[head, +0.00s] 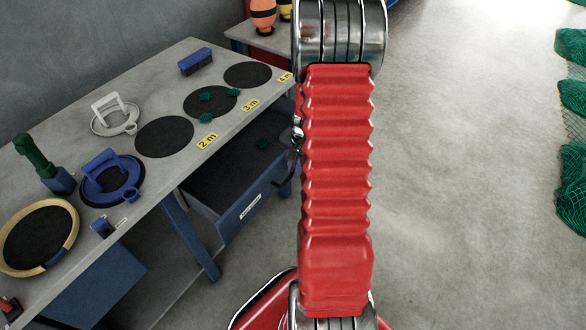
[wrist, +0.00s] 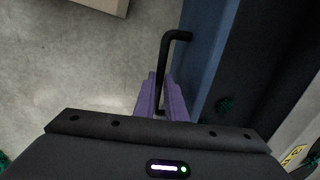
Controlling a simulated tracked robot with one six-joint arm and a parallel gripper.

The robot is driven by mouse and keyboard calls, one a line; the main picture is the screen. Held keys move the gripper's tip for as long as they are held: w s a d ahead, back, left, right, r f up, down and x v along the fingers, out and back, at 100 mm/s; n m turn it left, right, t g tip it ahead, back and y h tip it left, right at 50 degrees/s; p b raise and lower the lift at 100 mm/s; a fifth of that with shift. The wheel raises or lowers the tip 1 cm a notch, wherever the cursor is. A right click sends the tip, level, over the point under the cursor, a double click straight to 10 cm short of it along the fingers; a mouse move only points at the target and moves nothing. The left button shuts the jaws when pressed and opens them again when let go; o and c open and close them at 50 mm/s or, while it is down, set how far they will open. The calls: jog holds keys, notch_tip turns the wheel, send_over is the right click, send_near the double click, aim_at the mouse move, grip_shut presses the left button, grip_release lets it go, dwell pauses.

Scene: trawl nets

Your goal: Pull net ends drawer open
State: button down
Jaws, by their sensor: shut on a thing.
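The drawer (head: 250,206) under the workbench has a blue front with a white label, and it stands part way out with its dark inside showing. A piece of green net (head: 263,143) lies in it and also shows in the wrist view (wrist: 224,104). In the wrist view the blue drawer front (wrist: 204,52) carries a black bar handle (wrist: 176,36). My gripper (wrist: 160,80) has its purple fingers shut on the handle. In the head view my red arm hides most of my gripper and the handle.
The grey workbench (head: 150,80) holds black discs, green net scraps, blue and white tools and a tan ring (head: 70,260). Green nets (head: 574,180) hang or lie at the far right. The concrete floor (head: 470,150) right of my arm is clear.

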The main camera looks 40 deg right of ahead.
jog(key=c, duration=1.8)
grip_release()
jog(key=shift+r, duration=0.1)
jog(key=r, duration=0.4)
jog(key=s+r, duration=0.1)
jog(key=r, duration=0.4)
jog(key=s+r, duration=0.1)
jog(key=r, duration=0.3)
jog(key=shift+s+d+r, duration=0.15)
jog(key=shift+s+d, duration=0.1)
